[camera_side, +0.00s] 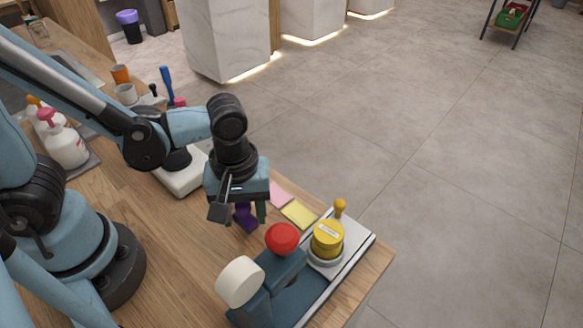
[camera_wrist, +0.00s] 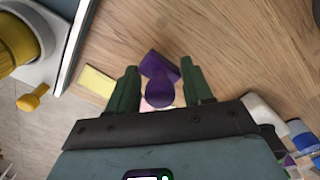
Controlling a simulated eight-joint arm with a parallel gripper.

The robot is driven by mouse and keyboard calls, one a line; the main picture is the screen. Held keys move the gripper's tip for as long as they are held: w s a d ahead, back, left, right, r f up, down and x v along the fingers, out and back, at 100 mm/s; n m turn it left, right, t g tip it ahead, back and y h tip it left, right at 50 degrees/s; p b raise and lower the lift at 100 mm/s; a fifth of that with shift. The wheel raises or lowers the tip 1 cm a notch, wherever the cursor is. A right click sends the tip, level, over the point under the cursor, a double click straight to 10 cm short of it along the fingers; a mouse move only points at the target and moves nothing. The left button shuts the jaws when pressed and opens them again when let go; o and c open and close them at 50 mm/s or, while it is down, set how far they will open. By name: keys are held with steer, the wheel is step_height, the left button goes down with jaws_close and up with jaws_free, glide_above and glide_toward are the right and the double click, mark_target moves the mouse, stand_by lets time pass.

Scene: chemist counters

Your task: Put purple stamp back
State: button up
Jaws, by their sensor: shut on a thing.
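The purple stamp (camera_side: 245,218) is a small purple piece under my gripper (camera_side: 247,208) in the side view, largely hidden by the gripper. In the wrist view the purple stamp (camera_wrist: 160,92) shows a round handle end and a rectangular block beyond it. It sits between the two dark green fingers of my gripper (camera_wrist: 161,86), which is shut on it. The block looks turned at an angle to the fingers. I cannot tell whether it touches the wooden counter (camera_side: 190,232).
A yellow sticky note (camera_side: 298,214) and a pink one (camera_side: 281,194) lie just right of the gripper. White bottles (camera_side: 64,145) stand left.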

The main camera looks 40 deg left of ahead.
steer(key=shift+f, duration=0.85)
steer(key=shift+f, duration=0.2)
steer(key=o, duration=0.8)
steer(key=shift+o, duration=0.2)
steer(key=shift+r, duration=0.1)
steer(key=shift+r, duration=6.05)
steer(key=w+a+m+t, duration=0.2)
steer(key=a+m+t, duration=0.1)
steer(key=a, duration=0.3)
steer(key=w+a+r+m+t, duration=0.1)
steer(key=w+a+m+t, duration=0.2)
steer(key=a+m, duration=0.3)
steer(key=shift+w+t, duration=0.25)
steer(key=shift+t, duration=0.35)
